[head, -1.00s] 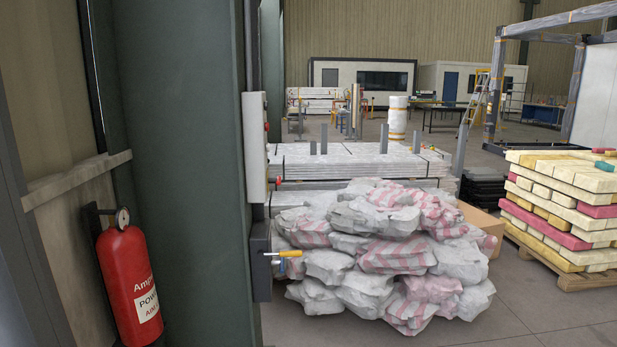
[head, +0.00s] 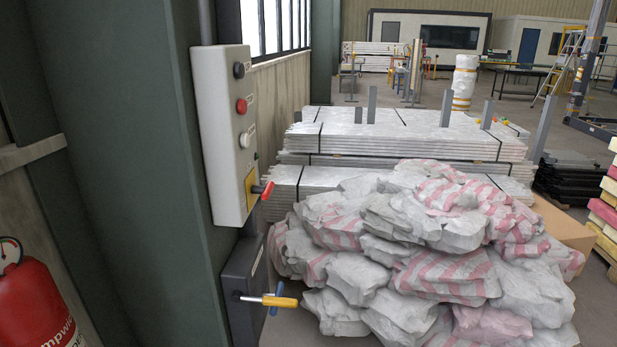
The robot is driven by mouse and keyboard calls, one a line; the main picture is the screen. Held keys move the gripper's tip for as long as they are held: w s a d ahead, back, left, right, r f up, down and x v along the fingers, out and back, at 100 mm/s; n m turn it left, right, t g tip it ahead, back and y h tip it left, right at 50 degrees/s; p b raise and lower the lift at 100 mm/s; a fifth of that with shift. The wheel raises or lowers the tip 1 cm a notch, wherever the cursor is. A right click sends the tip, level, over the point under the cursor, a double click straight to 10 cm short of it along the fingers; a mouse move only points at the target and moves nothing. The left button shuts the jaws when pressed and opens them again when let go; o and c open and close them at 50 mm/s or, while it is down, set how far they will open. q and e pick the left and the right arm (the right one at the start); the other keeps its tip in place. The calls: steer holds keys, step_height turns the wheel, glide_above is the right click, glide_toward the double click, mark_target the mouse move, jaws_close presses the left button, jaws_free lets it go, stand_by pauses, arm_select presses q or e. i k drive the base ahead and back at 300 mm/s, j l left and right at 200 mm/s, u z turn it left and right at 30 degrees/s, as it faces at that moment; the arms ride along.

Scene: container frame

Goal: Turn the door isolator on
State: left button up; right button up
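A pale control box (head: 215,140) is fixed to the green column on the left in the head view. It has a black knob (head: 239,70), a red button (head: 241,106) and a white button (head: 244,140) down its front. Near its bottom is a yellow plate (head: 250,187) with a red-handled lever (head: 266,191) sticking out to the right. Below it is a dark box (head: 240,288) with a yellow-handled lever (head: 280,302) pointing right and a small blue part. I cannot read the labels, so I cannot tell which is the door isolator. Neither gripper is in view.
A green column (head: 120,150) stands left of the boxes. A red fire extinguisher (head: 38,305) is at the lower left. A large heap of grey and pink-striped sacks (head: 420,250) lies close to the right of the levers. Stacked white panels (head: 400,135) are behind it.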

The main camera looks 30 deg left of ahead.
mark_target(265, 191)
steer(key=i+u, duration=0.25)
steer(key=u, duration=0.15)
steer(key=i+l+u, duration=0.15)
steer(key=u, duration=0.25)
steer(key=i+l+u, duration=0.5)
steer(key=u, duration=0.25)
steer(key=i, duration=0.05)
